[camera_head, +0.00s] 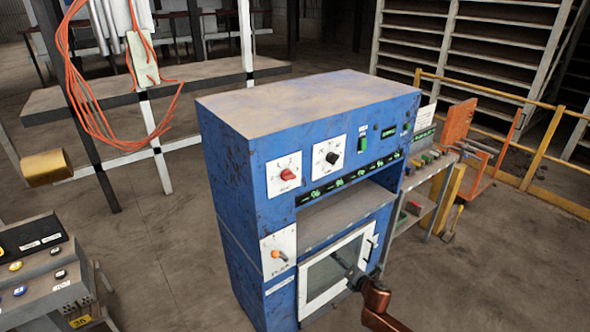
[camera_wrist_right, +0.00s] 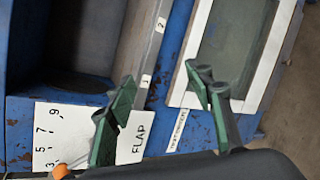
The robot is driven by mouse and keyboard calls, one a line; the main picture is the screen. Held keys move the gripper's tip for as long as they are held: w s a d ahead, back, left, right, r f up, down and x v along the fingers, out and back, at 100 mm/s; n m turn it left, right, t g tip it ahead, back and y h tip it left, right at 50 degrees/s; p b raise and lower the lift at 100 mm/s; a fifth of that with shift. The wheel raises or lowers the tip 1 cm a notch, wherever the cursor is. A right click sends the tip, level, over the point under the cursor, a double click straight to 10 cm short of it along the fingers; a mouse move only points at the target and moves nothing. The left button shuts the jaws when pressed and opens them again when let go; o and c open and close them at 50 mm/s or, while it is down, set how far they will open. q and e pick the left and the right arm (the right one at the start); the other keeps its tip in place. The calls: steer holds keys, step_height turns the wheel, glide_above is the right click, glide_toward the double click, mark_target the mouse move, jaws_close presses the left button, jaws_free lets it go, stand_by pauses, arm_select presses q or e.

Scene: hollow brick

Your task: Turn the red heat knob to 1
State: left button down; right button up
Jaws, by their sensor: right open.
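The red heat knob (camera_head: 288,174) sits on a white dial plate at the upper left of the blue oven's front (camera_head: 240,165). Its pointer and scale numbers are too small to read. My right gripper (camera_head: 350,274) is low in front of the oven door, below and to the right of the red knob and apart from it. In the right wrist view my right gripper (camera_wrist_right: 158,100) has its green-tipped fingers spread, with nothing between them. The red knob does not show in that view. My left gripper is not in view.
A black knob (camera_head: 332,158) is just right of the red one. An orange flap knob (camera_head: 279,255) is lower left, partly visible in the wrist view (camera_wrist_right: 62,172). The oven door (camera_head: 336,270) is closed. A control console (camera_head: 40,275) stands at left; a cluttered bench (camera_head: 425,180) at right.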

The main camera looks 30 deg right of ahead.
steer(key=w+a+r+n+t+y+p, duration=0.1)
steer(key=w+a+r+n, duration=0.15)
steer(key=r, duration=0.75)
steer(key=w+a+r+n+t+p, duration=0.2)
steer(key=a+r+n, duration=0.15)
steer(key=r, duration=0.75)
steer(key=n+t+y+p, duration=0.2)
steer(key=n+y+p, duration=0.1)
steer(key=n, duration=0.5)
glide_toward(292, 179)
steer(key=w, duration=0.5)
steer(key=w+p, duration=0.1)
steer(key=w, duration=0.2)
steer(key=shift+w+a+r, duration=0.15)
steer(key=shift+a, duration=0.1)
steer(key=shift+w, duration=0.6)
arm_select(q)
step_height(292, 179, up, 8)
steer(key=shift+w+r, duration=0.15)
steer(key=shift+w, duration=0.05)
arm_select(e)
steer(key=shift+c, duration=0.5)
steer(key=c, duration=1.1)
steer(key=shift+o, duration=0.2)
